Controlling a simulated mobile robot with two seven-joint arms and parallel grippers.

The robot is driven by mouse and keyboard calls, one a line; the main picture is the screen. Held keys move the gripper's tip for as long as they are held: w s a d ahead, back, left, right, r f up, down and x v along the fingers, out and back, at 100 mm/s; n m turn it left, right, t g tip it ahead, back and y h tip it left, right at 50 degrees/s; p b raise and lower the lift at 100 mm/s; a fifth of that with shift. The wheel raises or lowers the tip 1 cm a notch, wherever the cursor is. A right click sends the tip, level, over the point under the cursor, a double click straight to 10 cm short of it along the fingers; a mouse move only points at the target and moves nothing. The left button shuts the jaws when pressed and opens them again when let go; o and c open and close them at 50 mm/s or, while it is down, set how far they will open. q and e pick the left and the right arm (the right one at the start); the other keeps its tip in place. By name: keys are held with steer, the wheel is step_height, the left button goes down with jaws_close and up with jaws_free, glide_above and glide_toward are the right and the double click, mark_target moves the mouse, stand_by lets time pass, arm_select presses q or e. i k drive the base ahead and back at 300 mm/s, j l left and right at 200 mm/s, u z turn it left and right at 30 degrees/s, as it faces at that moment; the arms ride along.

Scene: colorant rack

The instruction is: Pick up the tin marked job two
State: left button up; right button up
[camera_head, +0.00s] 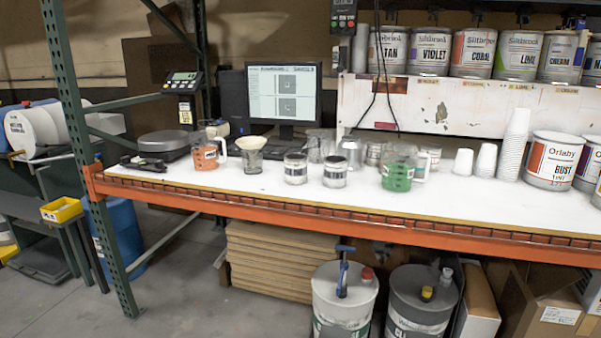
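No tin with a readable "job two" marking shows. Two small lidded containers with labels too small to read, a left one (295,168) and a right one (335,172), stand upright side by side near the middle of the white bench top (230,184). A large tin (552,162) with an orange label reading Orlaby and what looks like RUST stands at the bench's right, with other tins partly cut off at the edge. Neither of my grippers is in view.
A scale (163,143) and monitor (284,93) are behind. Labelled tins, including CORAL (473,54), line the shelf. Black cables hang at mid-bench.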

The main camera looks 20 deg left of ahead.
mark_target(336, 167)
steer(key=j, duration=0.4)
steer(key=i+j, duration=0.15)
steer(key=j, duration=0.7)
steer(key=i, duration=0.05)
